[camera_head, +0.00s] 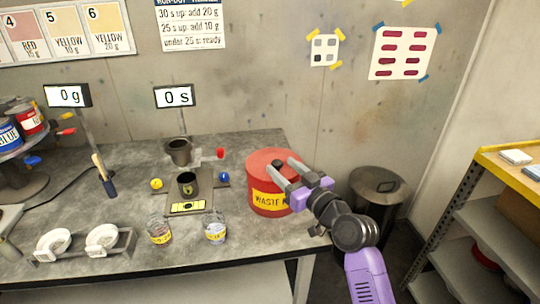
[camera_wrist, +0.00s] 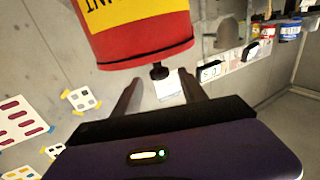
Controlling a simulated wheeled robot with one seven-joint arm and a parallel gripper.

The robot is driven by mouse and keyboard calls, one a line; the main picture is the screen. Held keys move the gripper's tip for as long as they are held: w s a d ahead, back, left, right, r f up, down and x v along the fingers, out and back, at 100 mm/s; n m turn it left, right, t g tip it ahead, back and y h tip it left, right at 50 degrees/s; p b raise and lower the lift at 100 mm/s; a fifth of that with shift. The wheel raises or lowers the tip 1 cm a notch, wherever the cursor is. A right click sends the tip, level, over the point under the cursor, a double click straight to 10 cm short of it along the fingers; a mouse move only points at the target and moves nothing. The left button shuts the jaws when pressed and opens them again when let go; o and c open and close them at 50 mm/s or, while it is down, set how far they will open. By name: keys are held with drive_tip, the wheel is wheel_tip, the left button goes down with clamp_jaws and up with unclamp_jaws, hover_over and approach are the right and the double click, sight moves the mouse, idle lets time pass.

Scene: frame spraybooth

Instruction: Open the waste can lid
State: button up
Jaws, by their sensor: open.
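The waste can (camera_head: 262,199) is red with a yellow label, and it stands at the right end of the grey bench. Its red lid (camera_head: 256,162) sits flat and closed on top, with a small black knob (camera_head: 277,163). My gripper (camera_head: 281,166) reaches over the lid from the right, with its two fingers apart on either side of the knob. In the wrist view the can appears upside down, and the knob (camera_wrist: 159,72) lies between the tips of my open gripper (camera_wrist: 160,88). I cannot tell whether a finger touches the knob or lid.
A dark metal bin (camera_head: 378,188) stands on the floor behind my arm. A shelf unit (camera_head: 500,200) is at the right. A black cup (camera_head: 188,186) on a scale, two glass jars (camera_head: 159,231) and a white-dish rack (camera_head: 103,238) stand left of the can.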

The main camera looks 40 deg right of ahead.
sight(271, 157)
drive_tip(key=w, duration=0.3)
drive_tip(key=w+d+p, duration=0.1)
drive_tip(key=w, duration=0.2)
drive_tip(key=shift+w+d, duration=0.15)
clamp_jaws()
idle(1.3)
